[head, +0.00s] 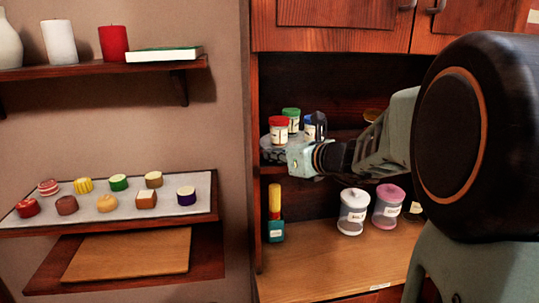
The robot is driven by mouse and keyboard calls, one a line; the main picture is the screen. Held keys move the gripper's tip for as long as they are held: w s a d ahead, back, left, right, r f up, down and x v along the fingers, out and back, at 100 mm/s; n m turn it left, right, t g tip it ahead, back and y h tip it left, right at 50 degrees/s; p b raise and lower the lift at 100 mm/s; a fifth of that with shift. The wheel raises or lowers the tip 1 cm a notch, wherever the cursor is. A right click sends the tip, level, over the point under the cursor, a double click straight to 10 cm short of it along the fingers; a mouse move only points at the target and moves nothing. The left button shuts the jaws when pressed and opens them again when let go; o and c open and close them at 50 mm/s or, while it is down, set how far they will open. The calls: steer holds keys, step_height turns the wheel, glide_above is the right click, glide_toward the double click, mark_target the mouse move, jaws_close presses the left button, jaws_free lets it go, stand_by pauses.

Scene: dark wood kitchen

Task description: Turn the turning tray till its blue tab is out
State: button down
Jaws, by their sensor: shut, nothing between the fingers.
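The turning tray (267,142) is a grey round tray on the cupboard shelf. A red-lidded jar (279,131) and a green-lidded jar (291,117) stand on it. A dark blue shape (309,124) shows just right of them; I cannot tell whether it is a jar lid or something else. My gripper (292,160) is shut and empty at the front of the tray. It covers part of the tray's front and right side. I cannot tell whether it touches the tray. I cannot make out the blue tab.
Below stand a yellow-topped green bottle (276,220), a white-lidded canister (352,212) and a pink-lidded canister (388,207). At left, a pale tray (130,208) holds several small cakes. Cupboard doors (340,14) hang above. My arm hides the cupboard's right side.

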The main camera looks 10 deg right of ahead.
steer(key=shift+w+a+b, duration=0.35)
steer(key=shift+w+a, duration=0.15)
steer(key=shift+a, duration=0.05)
steer(key=shift+d, duration=0.1)
